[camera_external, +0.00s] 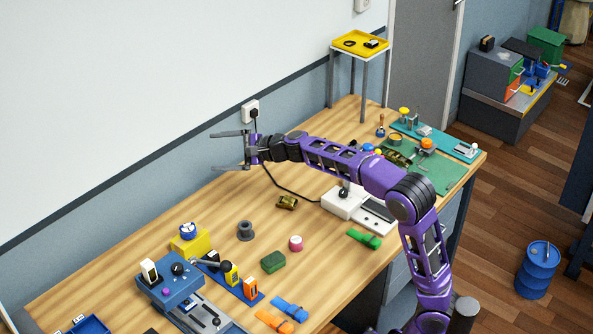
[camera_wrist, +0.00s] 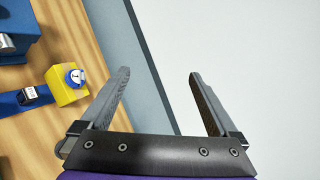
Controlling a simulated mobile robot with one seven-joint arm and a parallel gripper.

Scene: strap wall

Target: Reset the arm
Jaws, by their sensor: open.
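My purple arm reaches from the lower right across the wooden workbench (camera_external: 215,285) in the external view. My gripper (camera_external: 215,150) is at its far end, above the back of the bench near the wall, pointing left. Its two fingers are wide apart with nothing between them. In the wrist view, my gripper (camera_wrist: 158,74) also shows open and empty, with the pale wall beyond the fingers.
A wall socket (camera_external: 250,109) with a plugged cable is close behind my gripper. A yellow-topped stand (camera_external: 361,43) is at the back. A blue machine (camera_external: 172,285), a yellow block (camera_external: 191,245), straps (camera_external: 290,309) and small parts lie on the bench. A blue drum (camera_external: 537,270) stands on the floor.

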